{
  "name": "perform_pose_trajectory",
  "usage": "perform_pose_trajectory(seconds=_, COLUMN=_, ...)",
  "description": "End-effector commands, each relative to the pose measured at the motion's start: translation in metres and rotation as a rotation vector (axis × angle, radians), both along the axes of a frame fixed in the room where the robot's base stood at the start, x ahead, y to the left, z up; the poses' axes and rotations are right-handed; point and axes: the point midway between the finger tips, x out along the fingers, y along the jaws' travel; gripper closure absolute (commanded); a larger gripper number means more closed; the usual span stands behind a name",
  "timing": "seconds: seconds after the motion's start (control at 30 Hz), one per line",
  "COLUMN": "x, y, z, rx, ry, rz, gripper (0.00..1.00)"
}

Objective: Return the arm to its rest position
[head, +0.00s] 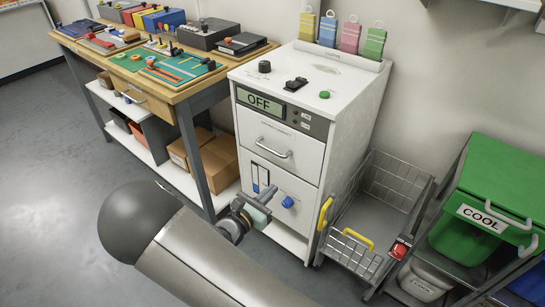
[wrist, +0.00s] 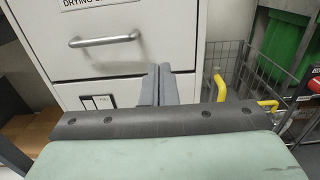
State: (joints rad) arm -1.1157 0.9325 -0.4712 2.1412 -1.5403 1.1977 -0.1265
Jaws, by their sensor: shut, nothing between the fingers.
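My gripper (wrist: 161,84) is shut and empty, its two grey fingers together in the wrist view. In the head view only part of my gripper (head: 255,205) shows, in front of the lower part of the white cabinet (head: 345,85). The fingertips are not clear there. In the wrist view the cabinet's drawer handle (wrist: 103,40) is above and left of the fingers. I cannot tell how far the fingers are from the cabinet front, but nothing is held.
The cabinet display (head: 262,103) reads OFF. A wire basket (head: 385,190) with yellow handles stands right of the cabinet. Beyond it is a green COOL bin (head: 500,180). A wooden workbench (head: 150,90) with tools stands left. Open floor (head: 50,200) lies at left.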

Motion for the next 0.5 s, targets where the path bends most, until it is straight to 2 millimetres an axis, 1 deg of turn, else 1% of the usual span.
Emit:
perform_pose_trajectory(seconds=0.17, x=-0.001, y=-0.002, z=0.002, rx=0.008, ry=0.0, rz=-0.01, gripper=1.0)
perform_pose_trajectory(seconds=0.23, x=-0.004, y=-0.013, z=0.01, rx=0.044, ry=-0.003, rz=-0.056, gripper=1.0)
perform_pose_trajectory(seconds=0.27, x=-0.007, y=-0.021, z=0.016, rx=0.073, ry=-0.006, rz=-0.091, gripper=1.0)
perform_pose_trajectory(seconds=0.37, x=-0.026, y=-0.059, z=0.042, rx=0.221, ry=-0.022, rz=-0.272, gripper=1.0)
perform_pose_trajectory(seconds=0.4, x=-0.038, y=-0.077, z=0.054, rx=0.302, ry=-0.034, rz=-0.369, gripper=1.0)
perform_pose_trajectory(seconds=0.47, x=-0.06, y=-0.102, z=0.073, rx=0.434, ry=-0.057, rz=-0.525, gripper=1.0)
perform_pose_trajectory(seconds=0.5, x=-0.076, y=-0.116, z=0.085, rx=0.527, ry=-0.076, rz=-0.631, gripper=1.0)
